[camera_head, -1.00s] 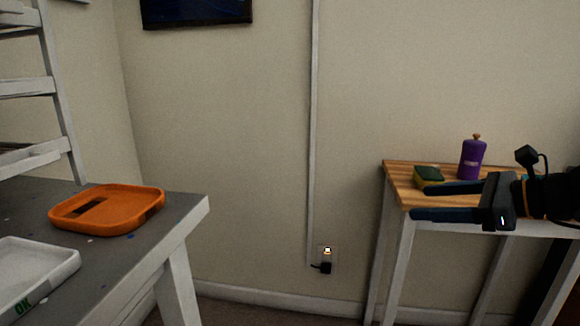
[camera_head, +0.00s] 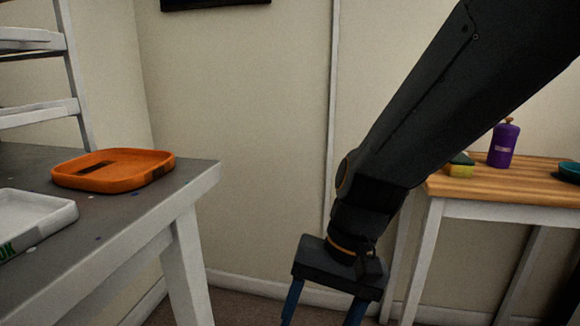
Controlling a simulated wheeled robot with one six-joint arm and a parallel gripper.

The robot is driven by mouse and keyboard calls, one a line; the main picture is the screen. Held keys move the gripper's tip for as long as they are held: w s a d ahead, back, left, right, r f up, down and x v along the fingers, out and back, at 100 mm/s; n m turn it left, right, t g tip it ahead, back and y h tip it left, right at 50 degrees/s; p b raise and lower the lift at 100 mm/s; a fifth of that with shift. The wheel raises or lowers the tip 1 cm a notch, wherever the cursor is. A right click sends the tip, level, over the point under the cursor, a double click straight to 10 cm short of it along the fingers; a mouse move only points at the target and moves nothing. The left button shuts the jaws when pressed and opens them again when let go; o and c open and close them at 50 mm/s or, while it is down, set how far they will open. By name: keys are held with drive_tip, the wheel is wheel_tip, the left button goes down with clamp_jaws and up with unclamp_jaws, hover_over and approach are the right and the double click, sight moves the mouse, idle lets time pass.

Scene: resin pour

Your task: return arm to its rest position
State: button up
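My gripper (camera_head: 322,308) hangs downward at the lower middle of the head view, at the end of my dark arm. Its two blue fingers are spread apart, with only floor and wall showing between them. The fingertips run off the bottom edge of the picture. The gripper is in the gap between the grey table on the left and the wooden-topped table on the right, and it appears clear of both.
The grey table (camera_head: 130,222) holds an orange tray (camera_head: 145,180) and a white tray (camera_head: 58,222). The wooden-topped table (camera_head: 500,188) holds a purple bottle (camera_head: 503,146), a yellow-green sponge (camera_head: 460,171) and a teal dish (camera_head: 569,171), partly cut off. White shelving (camera_head: 80,90) stands far left.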

drive_tip(key=s+a+f+n+t+h+b, duration=0.1)
drive_tip(key=s+a+f+n+t+h, duration=0.25)
drive_tip(key=n, duration=0.55)
drive_tip(key=d+r+m+p, duration=0.2)
drive_tip(key=d+r+p, duration=0.4)
drive_tip(key=r+p, duration=0.3)
drive_tip(key=d+r+m+g+p, duration=0.1)
drive_tip(key=d+r+m+p, duration=0.1)
drive_tip(key=d+r+p, duration=0.4)
drive_tip(key=d+r+m+g+p, duration=0.1)
drive_tip(key=d+r+m+p, duration=0.2)
drive_tip(key=d+r+p, duration=0.4)
wheel_tip(320, 180, up, 6)
drive_tip(key=p, duration=0.8)
drive_tip(key=shift+s+f, duration=0.2)
drive_tip(key=shift+f, duration=0.05)
